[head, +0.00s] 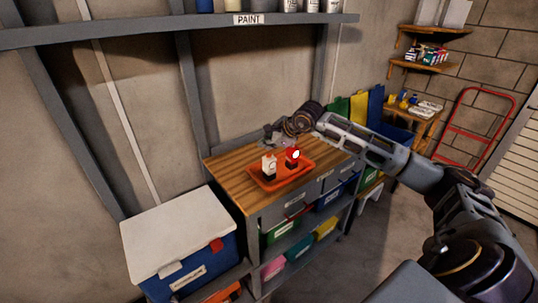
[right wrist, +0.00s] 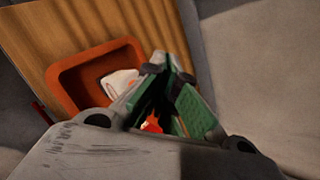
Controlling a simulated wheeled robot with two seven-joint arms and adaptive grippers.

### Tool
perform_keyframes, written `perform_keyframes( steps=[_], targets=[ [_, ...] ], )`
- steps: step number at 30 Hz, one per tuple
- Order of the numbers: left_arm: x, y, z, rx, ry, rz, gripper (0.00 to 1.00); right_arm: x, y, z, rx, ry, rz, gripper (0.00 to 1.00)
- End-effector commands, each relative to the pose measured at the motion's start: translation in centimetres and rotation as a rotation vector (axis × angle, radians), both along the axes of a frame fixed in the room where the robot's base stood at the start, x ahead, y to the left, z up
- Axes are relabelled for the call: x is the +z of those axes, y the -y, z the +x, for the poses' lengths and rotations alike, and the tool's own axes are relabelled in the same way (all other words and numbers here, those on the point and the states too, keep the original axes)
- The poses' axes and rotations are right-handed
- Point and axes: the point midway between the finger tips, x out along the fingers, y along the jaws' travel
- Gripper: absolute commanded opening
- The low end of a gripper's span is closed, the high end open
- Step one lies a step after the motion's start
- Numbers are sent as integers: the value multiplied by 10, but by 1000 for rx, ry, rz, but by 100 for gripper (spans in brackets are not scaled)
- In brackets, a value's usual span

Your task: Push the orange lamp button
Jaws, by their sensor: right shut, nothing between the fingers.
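An orange tray (head: 281,181) lies on the wooden bench top. In it stand a small white-topped block (head: 269,166) and, to its right, a small red-orange block (head: 292,157) with a bright white spot. I cannot tell for certain which is the orange lamp. My right gripper (head: 274,137) is shut and empty, at the back of the tray beyond both blocks in the head view. In the right wrist view, the shut fingers (right wrist: 165,66) partly cover the white block (right wrist: 121,82) and most of the red-orange block (right wrist: 152,124). Contact cannot be told. My left gripper is not in view.
The wooden bench top (head: 232,170) is bare left of the tray. A blue cooler with a white lid (head: 175,228) stands at the left. Coloured bins fill the shelves below. A paint shelf (head: 180,30) runs above, and a red hand truck (head: 478,128) stands at right.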

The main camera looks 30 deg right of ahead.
Motion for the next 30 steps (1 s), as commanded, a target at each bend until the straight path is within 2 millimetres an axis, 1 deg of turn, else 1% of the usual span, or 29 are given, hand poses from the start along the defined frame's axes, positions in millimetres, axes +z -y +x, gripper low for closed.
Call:
perform_keyframes(
  steps=[9,12,20,25,30],
  targets=[
    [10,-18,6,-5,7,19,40,21,0,0,0,2,-1,0],
    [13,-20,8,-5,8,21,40,27,0,0,-1,2,0,0],
    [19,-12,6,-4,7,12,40,43,0,0,0,1,0,0],
    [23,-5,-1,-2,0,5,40,53,0,0,0,1,0,0],
    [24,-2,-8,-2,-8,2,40,57,0,0,0,0,0,0]
  ],
)
